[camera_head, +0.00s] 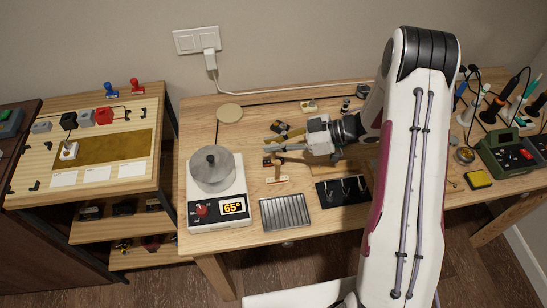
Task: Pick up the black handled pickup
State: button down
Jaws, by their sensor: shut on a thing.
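My gripper (281,148) reaches left from the white arm over the middle of the wooden table. Its fingers are closed on a small piece, which they largely cover. It appears to be the black handled pickup (267,161), whose dark end shows just below the fingertips. Whether it touches the table cannot be told. Another dark piece with yellowish parts (279,127) lies behind the fingers. A cream bar with red ends (277,180) lies in front of them.
A hot plate with a metal pot (213,170) stands left, its display reading 65°. A ribbed metal tray (286,212) and a black mat with small parts (342,191) lie in front. A round tan disc (229,113) lies at the back. My arm hides the table's middle right.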

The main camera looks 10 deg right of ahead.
jog(key=shift+r, duration=0.1)
jog(key=shift+r, duration=4.9)
